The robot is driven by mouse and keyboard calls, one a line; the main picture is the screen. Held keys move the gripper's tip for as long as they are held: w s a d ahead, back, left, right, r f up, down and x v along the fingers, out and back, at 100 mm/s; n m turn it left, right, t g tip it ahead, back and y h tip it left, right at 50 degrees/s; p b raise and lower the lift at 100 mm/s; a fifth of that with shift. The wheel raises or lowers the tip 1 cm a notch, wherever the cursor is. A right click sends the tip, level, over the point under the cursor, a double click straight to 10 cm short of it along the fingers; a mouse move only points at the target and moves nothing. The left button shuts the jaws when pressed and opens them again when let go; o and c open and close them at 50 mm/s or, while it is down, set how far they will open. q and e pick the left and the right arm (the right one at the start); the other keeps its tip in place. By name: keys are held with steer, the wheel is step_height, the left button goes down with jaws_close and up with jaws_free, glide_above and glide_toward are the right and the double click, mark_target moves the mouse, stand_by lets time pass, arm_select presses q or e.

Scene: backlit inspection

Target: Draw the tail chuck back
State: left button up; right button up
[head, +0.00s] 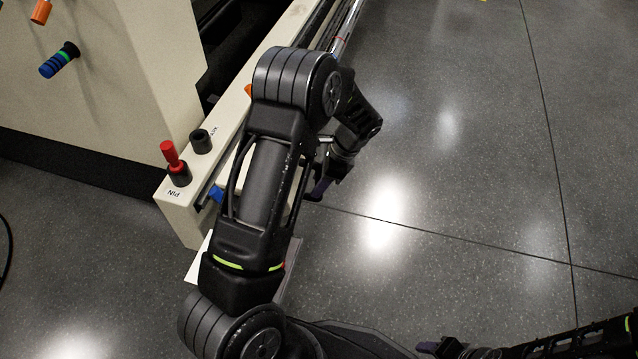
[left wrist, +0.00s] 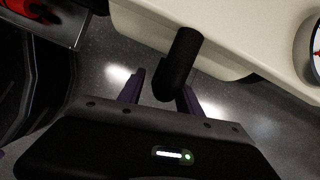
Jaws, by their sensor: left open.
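My left arm crosses the middle of the head view. Its gripper (head: 322,186) is partly hidden behind my own arm, beside the long cream rail of the machine. In the left wrist view the gripper (left wrist: 160,97) is open, with two dark purple fingers apart. A black rounded handle (left wrist: 182,62) sticks out from a cream housing (left wrist: 215,30) and shows between the fingers; I cannot tell whether they touch it. The tail chuck itself I cannot identify for certain. My right gripper (head: 440,347) is low at the right, its jaws unclear.
The cream rail end (head: 180,215) carries a red pin (head: 172,155) marked PIN and a black socket (head: 201,141). A blue knob (head: 60,60) stands out from the cream cabinet (head: 110,85). A round gauge (left wrist: 316,55) is at the wrist view's right edge. Open floor lies right.

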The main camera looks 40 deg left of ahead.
arm_select(q)
steer(key=shift+f, duration=0.1)
steer(key=shift+c, duration=0.5)
jaws_close()
stand_by(0.9)
